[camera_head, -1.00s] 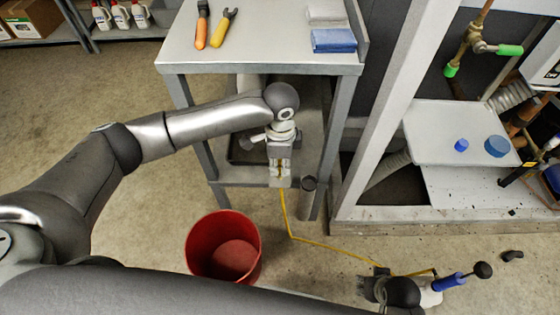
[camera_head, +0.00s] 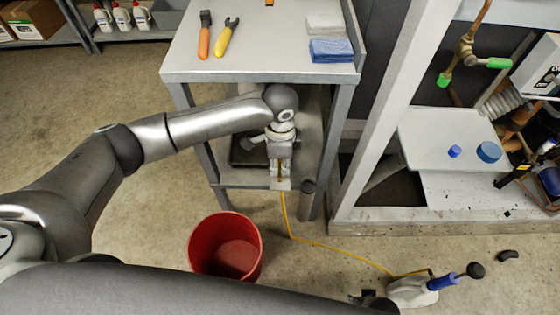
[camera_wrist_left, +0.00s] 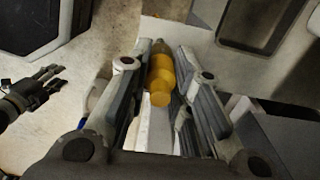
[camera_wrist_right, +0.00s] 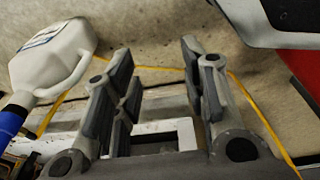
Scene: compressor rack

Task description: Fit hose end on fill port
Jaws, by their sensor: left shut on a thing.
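My left gripper (camera_head: 281,178) is shut on the yellow hose end (camera_wrist_left: 160,78), beside the front of the steel table (camera_head: 262,72). The hose end lies between the fingers in the left wrist view. The yellow hose (camera_head: 330,247) hangs from it and runs across the floor to a white jug-like pump (camera_head: 412,292) with a blue handle.
A red bucket (camera_head: 225,245) stands on the floor. A white shelf (camera_head: 428,138) holds blue caps. Floor between bucket and pump is mostly clear.

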